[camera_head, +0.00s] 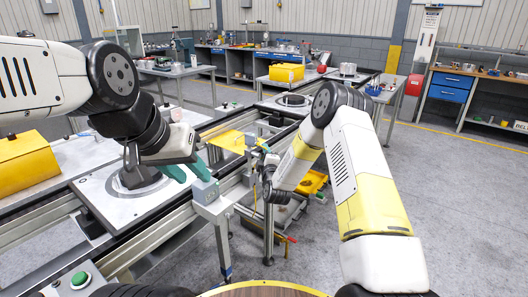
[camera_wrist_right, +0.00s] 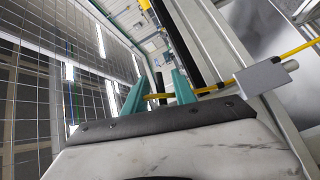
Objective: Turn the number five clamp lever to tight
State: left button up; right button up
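In the right wrist view a thin yellow rod (camera_wrist_right: 220,86) runs from a grey block (camera_wrist_right: 265,77) to the space between the teal fingers of my right gripper (camera_wrist_right: 158,92). Those fingers are apart, with a short dark upright piece (camera_wrist_right: 160,82) between them; I cannot tell whether they touch it. No number five is readable, so I cannot tell which lever this is. In the head view my right gripper is at the rail's near side, mostly hidden by its wrist. My left gripper (camera_head: 187,172) has its teal fingers apart, above a grey rail-end block (camera_head: 205,191).
The conveyor rail (camera_head: 165,230) runs diagonally, with a round-fixture pallet plate (camera_head: 98,190) at left. A yellow plate (camera_head: 232,141) lies farther along. A red-tipped lever (camera_head: 280,239) sticks out below the rail. A green button box (camera_head: 80,279) is near. Floor at right is clear.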

grip_shut()
jog(key=m+g, duration=0.1)
jog(key=f+m+g, duration=0.1)
jog(key=shift+s+a+m+g, duration=0.15)
jog(key=shift+s+m+g, duration=0.05)
jog(key=shift+m+g, duration=0.1)
jog(key=shift+s+a+f+m+g+y, duration=0.35)
jog(key=shift+m+g+y, duration=0.2)
jog(key=shift+m+g, duration=0.65)
jog(key=shift+s+a+f+m+g+y, duration=0.25)
jog(key=shift+s+m+g+y, duration=0.4)
jog(key=shift+g, duration=1)
jog(key=shift+s+a+f+m+g+y, duration=0.25)
jog(key=shift+f+m+g+y, duration=0.15)
jog(key=shift+m+g, duration=0.85)
